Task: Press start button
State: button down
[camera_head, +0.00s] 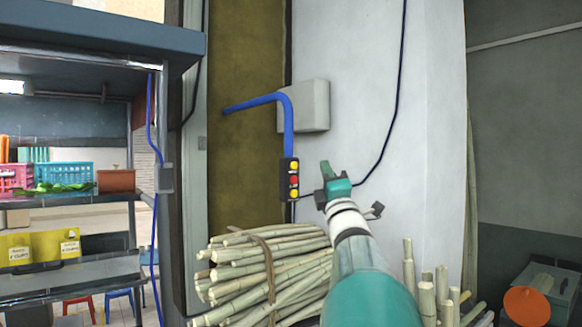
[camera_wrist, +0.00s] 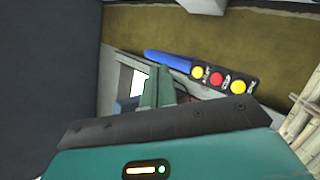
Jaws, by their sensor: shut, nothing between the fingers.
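A black control box (camera_head: 289,181) hangs at the end of a blue pipe in the head view. It carries a yellow button at the top, a red one in the middle and a yellow one at the bottom. My gripper (camera_head: 325,172) is shut and empty, just right of the box in the picture and apart from it. In the wrist view the box (camera_wrist: 222,80) lies tilted, to the right of my gripper's fingertips (camera_wrist: 161,78). Small labels sit beside the buttons, too small to read. I cannot tell which button is the start button.
A tied bundle of cane (camera_head: 270,265) lies below the box, and upright canes (camera_head: 427,300) stand to the right. A grey wall box (camera_head: 306,105) is behind the blue pipe (camera_head: 288,115). A stall shelf with a pink basket (camera_head: 17,178) and a blue basket (camera_head: 64,175) is at left.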

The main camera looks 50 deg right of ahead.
jog(key=shift+d, duration=0.1)
jog(key=w+d, duration=0.2)
jog(key=w, duration=0.6)
jog(key=shift+w, duration=0.25)
jog(key=shift+w, duration=0.15)
dwell(1.8)
jog(key=shift+w, duration=0.25)
jog(key=shift+w+d, duration=0.15)
jog(key=shift+w, duration=0.3)
dwell(0.8)
jog(key=shift+s+a, duration=0.2)
jog(key=shift+s, duration=0.6)
jog(key=shift+s, duration=0.1)
jog(key=shift+s+a, duration=0.2)
jog(key=shift+s, duration=0.55)
jog(key=shift+s+a, duration=0.15)
jog(key=shift+s, duration=0.65)
jog(key=shift+s+a, duration=0.2)
jog(key=shift+s, duration=0.55)
